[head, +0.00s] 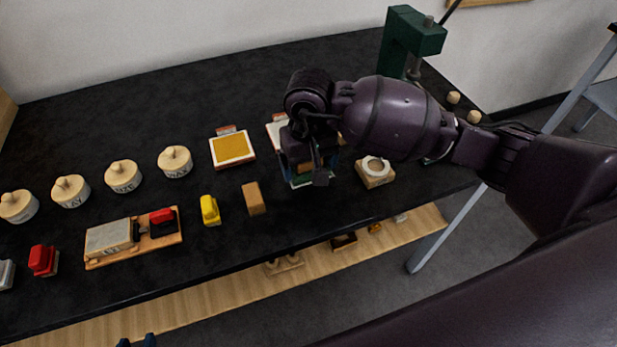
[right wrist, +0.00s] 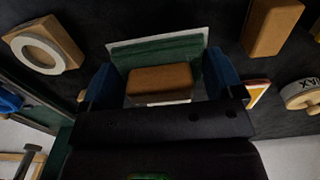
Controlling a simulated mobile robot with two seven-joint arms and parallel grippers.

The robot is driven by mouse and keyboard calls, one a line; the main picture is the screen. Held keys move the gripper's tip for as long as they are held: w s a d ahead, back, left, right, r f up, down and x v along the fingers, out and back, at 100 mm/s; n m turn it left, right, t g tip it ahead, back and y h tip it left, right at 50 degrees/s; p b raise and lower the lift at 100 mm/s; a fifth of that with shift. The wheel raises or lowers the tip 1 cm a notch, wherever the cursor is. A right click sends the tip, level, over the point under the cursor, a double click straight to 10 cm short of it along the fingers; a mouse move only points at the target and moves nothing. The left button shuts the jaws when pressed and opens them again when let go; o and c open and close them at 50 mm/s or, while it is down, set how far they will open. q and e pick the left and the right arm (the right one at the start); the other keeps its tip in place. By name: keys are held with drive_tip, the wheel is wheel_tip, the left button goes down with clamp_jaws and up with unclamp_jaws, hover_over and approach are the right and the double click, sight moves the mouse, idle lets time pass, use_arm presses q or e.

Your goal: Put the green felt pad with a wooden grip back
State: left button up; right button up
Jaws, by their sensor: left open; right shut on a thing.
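My right gripper (head: 312,172) reaches over the right half of the black bench and is shut on the green felt pad with a wooden grip. In the right wrist view, the wooden grip (right wrist: 160,82) sits between the two blue fingers of the right gripper (right wrist: 160,88). A green surface with a pale edge (right wrist: 165,52) shows beyond the grip; I cannot tell how much of it is the pad. In the head view the hand and arm hide most of the pad. My left gripper (head: 137,341) is open and empty at the bottom edge, only its blue tips showing.
A yellow framed plate (head: 232,148) and a wooden block (head: 253,198) lie left of the right gripper. A wooden block with a white ring (head: 375,171) lies right of it. Several lidded pots (head: 123,176) stand left. A green press (head: 410,40) stands at the back.

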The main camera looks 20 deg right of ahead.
sight(308, 187)
drive_tip(key=shift+f, duration=0.5)
wheel_tip(308, 187, down, 4)
drive_tip(key=shift+r, duration=0.1)
